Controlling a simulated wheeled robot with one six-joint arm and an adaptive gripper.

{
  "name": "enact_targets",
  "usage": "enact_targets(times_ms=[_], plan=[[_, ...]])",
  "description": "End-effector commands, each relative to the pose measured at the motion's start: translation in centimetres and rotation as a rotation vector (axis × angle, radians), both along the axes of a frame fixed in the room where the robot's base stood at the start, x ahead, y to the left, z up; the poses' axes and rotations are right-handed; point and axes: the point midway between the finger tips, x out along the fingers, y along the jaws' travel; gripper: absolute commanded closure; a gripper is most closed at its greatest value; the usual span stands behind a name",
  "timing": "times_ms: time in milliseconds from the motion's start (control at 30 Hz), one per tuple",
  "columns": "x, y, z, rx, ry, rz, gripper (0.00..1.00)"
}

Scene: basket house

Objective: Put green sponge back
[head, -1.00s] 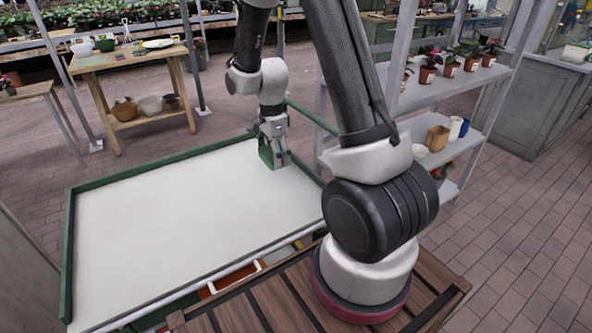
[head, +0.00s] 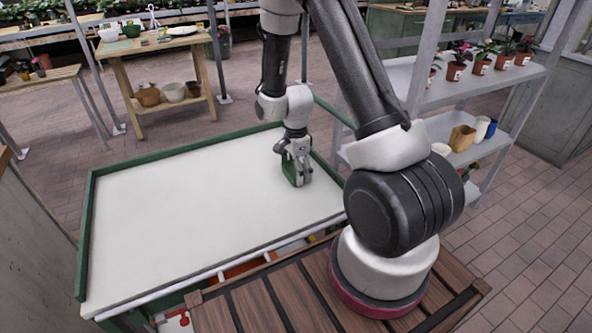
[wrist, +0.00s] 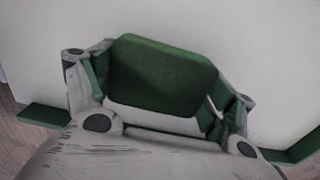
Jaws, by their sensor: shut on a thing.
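A green sponge (head: 289,168) with rounded corners is held in my gripper (head: 297,176). In the wrist view the sponge (wrist: 163,75) fills the space between the two fingers, and my gripper (wrist: 160,92) is shut on it. Both are over the right part of a white tabletop (head: 190,210) with a raised green rim, inside its far and right edges. I cannot tell whether the sponge touches the white surface.
The white tabletop is otherwise bare. A grey metal shelf (head: 415,85) with potted plants and cups stands close at the right. A wooden table (head: 155,48) with bowls and pots stands at the back left. Brick floor (head: 530,240) is free at the lower right.

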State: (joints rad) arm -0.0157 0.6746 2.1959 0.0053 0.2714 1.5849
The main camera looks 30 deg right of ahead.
Motion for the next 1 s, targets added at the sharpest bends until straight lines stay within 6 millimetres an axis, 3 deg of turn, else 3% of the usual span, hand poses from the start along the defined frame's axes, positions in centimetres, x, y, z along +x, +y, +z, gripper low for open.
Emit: enact_targets(times_ms=[200, 233, 333, 767, 1000], plan=[[0.0, 0.0, -0.3, 0.0, 0.001, 0.0, 0.51], [0.0, 0.0, -0.3, 0.0, 0.001, 0.0, 0.15], [0.0, 0.0, -0.3, 0.0, 0.001, 0.0, 0.0], [0.1, 0.0, 0.3, 0.0, -0.002, 0.0, 0.0], [0.2, 0.0, 4.7, 0.0, -0.006, 0.0, 0.0]])
